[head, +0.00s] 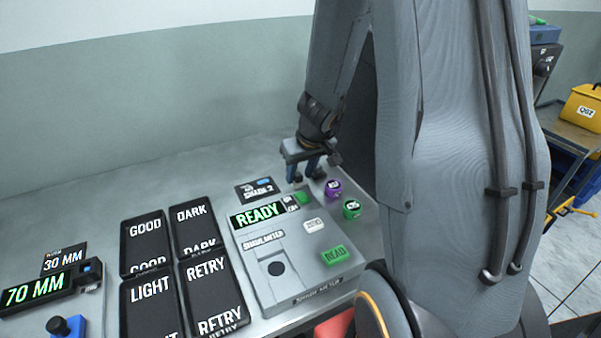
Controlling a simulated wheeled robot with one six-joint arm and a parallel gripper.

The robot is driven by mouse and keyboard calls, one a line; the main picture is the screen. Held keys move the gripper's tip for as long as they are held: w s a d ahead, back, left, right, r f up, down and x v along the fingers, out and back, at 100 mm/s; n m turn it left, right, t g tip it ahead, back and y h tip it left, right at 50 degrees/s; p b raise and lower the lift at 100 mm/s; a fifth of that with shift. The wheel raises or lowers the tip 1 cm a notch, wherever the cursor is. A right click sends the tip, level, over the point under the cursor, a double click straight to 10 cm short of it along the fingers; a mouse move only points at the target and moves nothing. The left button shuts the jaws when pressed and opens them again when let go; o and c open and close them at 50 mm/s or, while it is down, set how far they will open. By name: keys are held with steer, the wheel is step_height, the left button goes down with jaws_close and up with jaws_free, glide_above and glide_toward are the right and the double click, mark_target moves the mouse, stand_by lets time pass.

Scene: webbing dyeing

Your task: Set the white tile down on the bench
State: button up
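My gripper (303,174) hangs at the back of the bench (200,165), just behind the grey shade meter (290,262). Its two blue fingers point down and stand a little apart. I cannot make out whether anything is between them. No white tile can be clearly identified in this view. A small white block or button (314,225) with unreadable lettering is on the meter's top, in front of my gripper.
The meter's display reads READY; its green READ button (335,256) is at front. Purple (333,188) and green (352,209) pots stand right of my gripper. A SHADE 2 card (258,190) lies left. Black trays (146,244) fill the bench left; its back left is clear.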

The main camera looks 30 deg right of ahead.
steer(key=p+v, duration=0.5)
steer(key=v, duration=0.7)
steer(key=s+a+g, duration=0.2)
steer(key=s+a, duration=0.9)
steer(key=s, duration=0.1)
steer(key=shift+s+a+g, duration=0.15)
steer(key=shift+s+g, duration=0.1)
steer(key=shift+g, duration=0.05)
step_height(320, 180, down, 3)
steer(key=b, duration=0.2)
steer(key=shift+b, duration=0.3)
